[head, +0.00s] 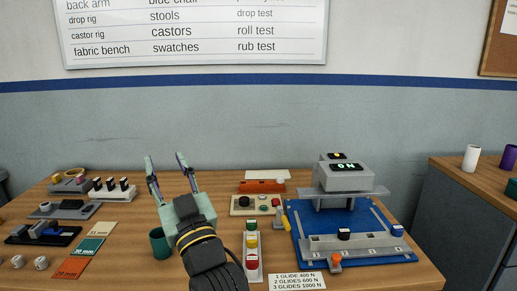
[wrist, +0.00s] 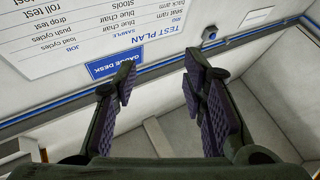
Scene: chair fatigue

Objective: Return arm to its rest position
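My gripper (head: 167,176) is raised above the wooden bench, to the left of the middle in the head view, with its fingers pointing up and away. The fingers are spread and nothing is between them. In the wrist view my gripper (wrist: 160,90) also shows open and empty, with the wall and its upside-down test plan board (wrist: 65,35) beyond the fingers. My arm comes in from the bottom of the head view and hides part of the bench.
A green cup (head: 160,244) stands beside my gripper. A stack light (head: 252,258) is right of my arm. A grey test machine (head: 345,178) stands on a blue base (head: 303,222). Parts and colour swatches (head: 85,246) lie at left. Above the bench is free room.

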